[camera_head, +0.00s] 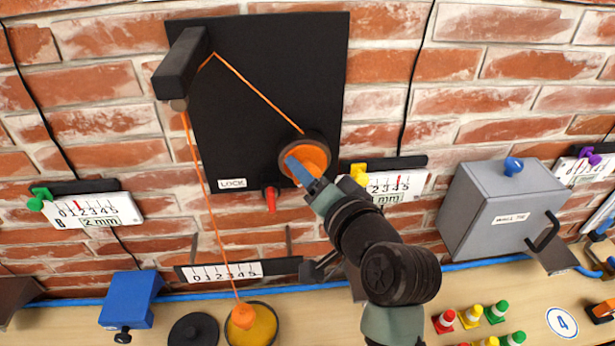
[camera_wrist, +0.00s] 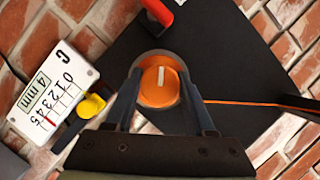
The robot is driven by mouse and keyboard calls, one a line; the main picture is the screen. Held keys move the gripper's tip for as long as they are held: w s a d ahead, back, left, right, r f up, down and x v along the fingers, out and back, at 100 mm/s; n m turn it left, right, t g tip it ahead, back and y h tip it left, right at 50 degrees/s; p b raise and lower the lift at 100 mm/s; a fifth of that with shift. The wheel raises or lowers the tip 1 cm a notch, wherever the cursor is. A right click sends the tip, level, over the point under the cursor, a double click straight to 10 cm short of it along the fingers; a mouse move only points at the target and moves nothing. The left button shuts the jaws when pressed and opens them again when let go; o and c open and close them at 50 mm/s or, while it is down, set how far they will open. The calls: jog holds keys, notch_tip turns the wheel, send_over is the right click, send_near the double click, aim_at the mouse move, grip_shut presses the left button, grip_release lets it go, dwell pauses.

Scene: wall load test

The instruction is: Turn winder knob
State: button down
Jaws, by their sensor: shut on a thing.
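The orange winder knob (camera_wrist: 148,91) has a white pointer line that points up in the wrist view. Its round orange and black drum (camera_head: 318,153) is on the black wall panel (camera_head: 240,100). My gripper (camera_head: 297,168) is shut on the knob, with one blue finger on each side of it; it also shows in the wrist view (camera_wrist: 159,88). An orange cord (camera_head: 258,93) runs from the drum to a black bracket (camera_head: 182,65), then down to an orange weight (camera_head: 242,316) over a yellow round pad (camera_head: 262,325). A red lever (camera_head: 271,200) sits beside the LOCK label (camera_head: 232,183).
A ruler strip (camera_head: 222,272) is behind the hanging cord. A gauge with a yellow clip (camera_head: 359,174) is right of the drum. A grey box (camera_head: 495,205), a blue box (camera_head: 130,297) and several small coloured cones (camera_head: 475,313) stand along the bench.

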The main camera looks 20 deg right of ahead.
jog(key=m+t+y+b, duration=0.1)
jog(key=m, duration=0.2)
jog(key=shift+f+m+t, duration=0.15)
jog(key=shift+m+t, duration=0.15)
jog(key=shift+m+t+b, duration=0.6)
jog(key=shift+m+b, duration=0.15)
jog(key=shift+m, duration=0.65)
jog(key=shift+y, duration=0.3)
jog(key=shift+c, duration=1.4)
grip_release()
jog(key=shift+s, duration=0.1)
jog(key=s+d+b, duration=0.1)
jog(key=s+b, duration=0.3)
jog(key=s, duration=0.8)
jog(key=shift+s+d, duration=0.25)
jog(key=shift+s, duration=0.1)
